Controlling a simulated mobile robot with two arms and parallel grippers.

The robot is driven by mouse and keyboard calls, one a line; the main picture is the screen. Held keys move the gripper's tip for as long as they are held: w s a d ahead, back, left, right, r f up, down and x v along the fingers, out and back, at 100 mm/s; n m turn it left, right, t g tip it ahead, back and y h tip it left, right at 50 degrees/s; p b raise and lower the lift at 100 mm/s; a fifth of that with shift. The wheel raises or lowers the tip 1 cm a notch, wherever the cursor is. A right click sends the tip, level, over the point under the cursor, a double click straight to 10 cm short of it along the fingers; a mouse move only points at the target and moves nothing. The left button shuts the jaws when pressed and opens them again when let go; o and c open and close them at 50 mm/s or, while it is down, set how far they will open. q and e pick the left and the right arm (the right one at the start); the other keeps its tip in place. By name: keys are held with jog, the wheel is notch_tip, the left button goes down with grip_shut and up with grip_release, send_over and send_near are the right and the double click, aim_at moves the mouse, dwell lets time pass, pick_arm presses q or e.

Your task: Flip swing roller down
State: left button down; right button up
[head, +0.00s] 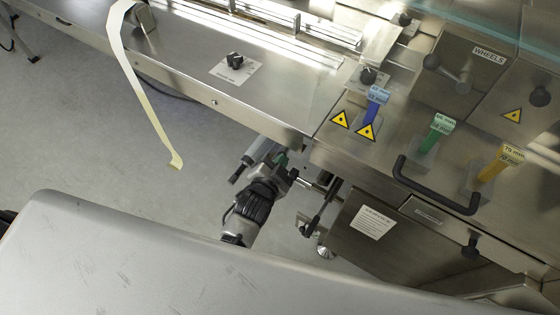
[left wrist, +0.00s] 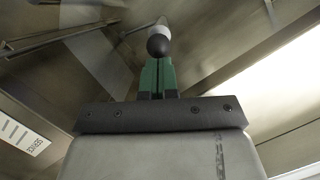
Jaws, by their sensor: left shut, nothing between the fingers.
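The swing roller (head: 256,150) appears to be the grey cylinder under the front edge of the flow wrapper, partly hidden by my left gripper. My left gripper (head: 282,159) is right beside it, with its green fingers shut and empty. In the left wrist view the shut green fingers (left wrist: 158,78) point at a round black knob (left wrist: 158,45) with a pale cylindrical piece (left wrist: 160,29) behind it. The knob lines up with the fingertips; I cannot tell whether they touch. My right gripper is not in view.
A black lever (head: 314,219) hangs to the right of my left gripper. A black bar handle (head: 435,190) sticks out from the machine front. A pale film strip (head: 150,110) hangs off the machine's left part. Open floor (head: 90,140) lies to the left.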

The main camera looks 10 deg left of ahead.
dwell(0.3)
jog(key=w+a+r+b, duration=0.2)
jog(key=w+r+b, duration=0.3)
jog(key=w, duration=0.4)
pick_arm(q)
notch_tip(320, 180, down, 18)
jog(key=n+g+h+b, duration=0.1)
jog(key=n+h+b, duration=0.2)
jog(key=n, duration=0.5)
jog(key=shift+g+h+b, duration=0.3)
jog(key=shift+h+b, duration=0.1)
jog(key=shift+h, duration=0.1)
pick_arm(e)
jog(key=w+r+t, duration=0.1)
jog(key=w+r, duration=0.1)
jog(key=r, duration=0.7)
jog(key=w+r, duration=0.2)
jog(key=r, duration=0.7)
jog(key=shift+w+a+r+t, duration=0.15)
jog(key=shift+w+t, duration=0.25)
pick_arm(q)
jog(key=shift+s+d, duration=0.1)
jog(key=shift+d, duration=0.05)
